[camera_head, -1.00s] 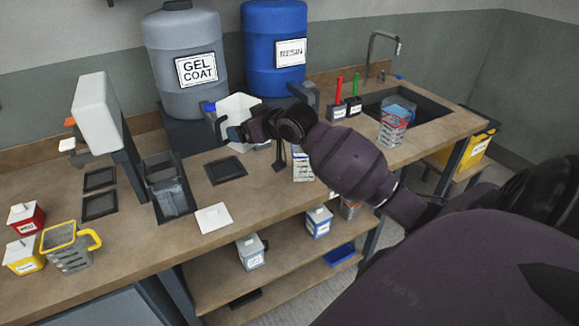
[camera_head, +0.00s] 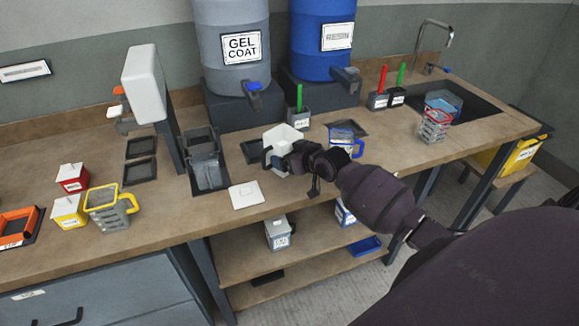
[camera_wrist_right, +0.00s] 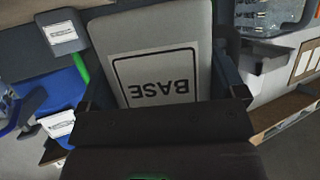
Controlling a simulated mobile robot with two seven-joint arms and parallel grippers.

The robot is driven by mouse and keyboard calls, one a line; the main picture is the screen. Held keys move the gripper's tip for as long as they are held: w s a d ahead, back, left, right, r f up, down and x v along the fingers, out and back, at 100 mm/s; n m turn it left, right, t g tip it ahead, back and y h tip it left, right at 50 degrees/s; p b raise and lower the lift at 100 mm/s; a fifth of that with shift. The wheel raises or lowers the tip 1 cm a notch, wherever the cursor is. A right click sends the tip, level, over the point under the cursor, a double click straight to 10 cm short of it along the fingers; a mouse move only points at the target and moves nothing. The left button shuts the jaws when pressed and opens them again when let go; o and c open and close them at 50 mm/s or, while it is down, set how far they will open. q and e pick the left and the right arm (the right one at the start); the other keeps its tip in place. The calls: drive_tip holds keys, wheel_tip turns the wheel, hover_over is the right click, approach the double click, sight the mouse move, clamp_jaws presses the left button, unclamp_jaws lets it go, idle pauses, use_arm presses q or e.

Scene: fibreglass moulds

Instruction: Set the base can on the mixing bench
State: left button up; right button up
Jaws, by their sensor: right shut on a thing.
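My left gripper is not in view.
A dark square pad (camera_head: 252,151) lies just left of the can. A white flat lid (camera_head: 246,195) lies in front. A blue-handled jug (camera_head: 346,137) stands close right. Gel coat (camera_head: 235,50) and resin drums (camera_head: 320,40) stand behind. Bare wood lies right of the jug.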

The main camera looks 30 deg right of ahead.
drive_tip(key=shift+f, duration=2.05)
drive_tip(key=shift+f, duration=0.15)
drive_tip(key=o, duration=1.2)
drive_tip(key=shift+f, duration=0.1)
drive_tip(key=shift+s+r, duration=0.15)
drive_tip(key=shift+r, duration=0.05)
drive_tip(key=v, duration=1.1)
drive_tip(key=s+a+f, duration=0.4)
drive_tip(key=s, duration=0.2)
drive_tip(key=s+a+f+g+h, duration=0.1)
drive_tip(key=s+a+f, duration=0.3)
drive_tip(key=s+f, duration=0.1)
drive_tip(key=s+a+f+h, duration=0.1)
drive_tip(key=s+a+f, duration=0.3)
drive_tip(key=s, duration=0.4)
drive_tip(key=shift+a+f+m, duration=0.2)
drive_tip(key=shift+f+m, duration=0.2)
drive_tip(key=shift+f, duration=0.1)
